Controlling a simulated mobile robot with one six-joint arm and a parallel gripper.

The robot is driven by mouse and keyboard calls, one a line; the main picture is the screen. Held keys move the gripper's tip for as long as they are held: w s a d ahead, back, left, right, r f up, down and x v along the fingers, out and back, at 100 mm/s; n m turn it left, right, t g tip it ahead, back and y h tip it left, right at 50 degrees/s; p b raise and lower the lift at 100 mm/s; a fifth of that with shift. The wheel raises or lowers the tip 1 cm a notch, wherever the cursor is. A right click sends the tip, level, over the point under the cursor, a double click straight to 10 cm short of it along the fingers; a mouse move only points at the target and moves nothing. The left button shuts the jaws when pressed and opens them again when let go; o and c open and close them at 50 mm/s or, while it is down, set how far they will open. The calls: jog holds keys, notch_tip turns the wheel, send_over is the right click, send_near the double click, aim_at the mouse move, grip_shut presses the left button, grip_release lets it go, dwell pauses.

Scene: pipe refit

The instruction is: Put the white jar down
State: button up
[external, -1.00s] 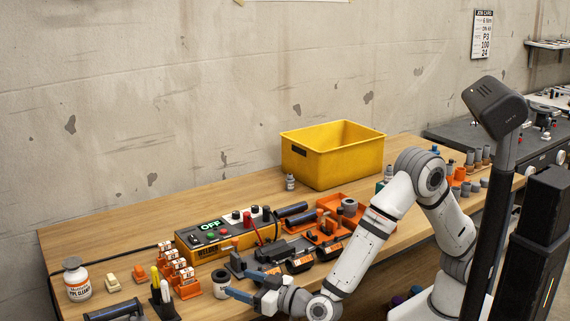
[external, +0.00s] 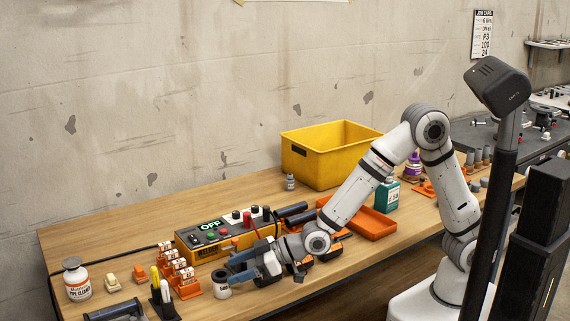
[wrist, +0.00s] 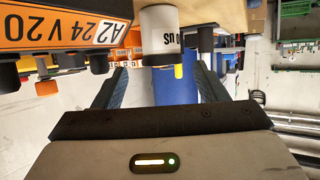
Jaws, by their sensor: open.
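The white jar (external: 222,285) with a dark grey top stands upright on the bench near its front edge. My gripper (external: 234,268) is open and empty, just right of the jar and a little above it. In the wrist view the jar (wrist: 160,32) shows beyond my spread fingers (wrist: 158,86), its label upside down and partly cut off. I see no finger touching it.
A bench controller (external: 222,238) reading OFF stands behind the jar. Orange clip holders (external: 188,283) and a black tool holder (external: 162,300) stand left of it. A yellow crate (external: 330,160) and orange tray (external: 370,222) are farther right. Bare wood lies along the back left.

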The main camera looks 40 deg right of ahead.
aim_at(221, 275)
jog(key=x, duration=0.4)
jog(key=shift+a+f, duration=0.2)
jog(key=shift+a, duration=0.2)
jog(key=shift+c, duration=0.5)
jog(key=c, duration=1.1)
